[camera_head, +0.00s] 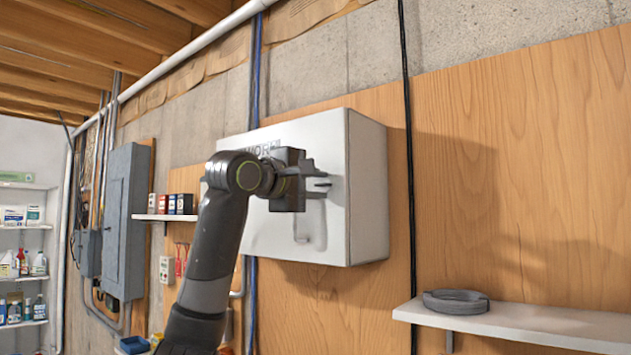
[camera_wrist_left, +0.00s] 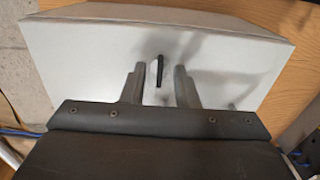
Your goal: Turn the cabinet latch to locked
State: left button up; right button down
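The white cabinet (camera_head: 368,190) hangs on the wood-panelled wall, its door closed; it also fills much of the left wrist view (camera_wrist_left: 85,55). A small black latch (camera_wrist_left: 159,70) on a pale round base sits on the cabinet front and stands about upright in that picture. My left gripper (camera_head: 318,181) is in front of the cabinet. In the left wrist view its two fingers (camera_wrist_left: 160,78) are apart, with the latch showing between them and not visibly gripped. The remaining gap to the latch is hard to judge. In the head view my gripper mostly hides the latch. My right gripper is not in view.
A black cable (camera_head: 408,140) runs down the wall just right of the cabinet. A grey electrical panel (camera_head: 126,222) and a small shelf of boxes (camera_head: 165,217) are to the left.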

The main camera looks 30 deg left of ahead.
pick_arm(q)
grip_shut()
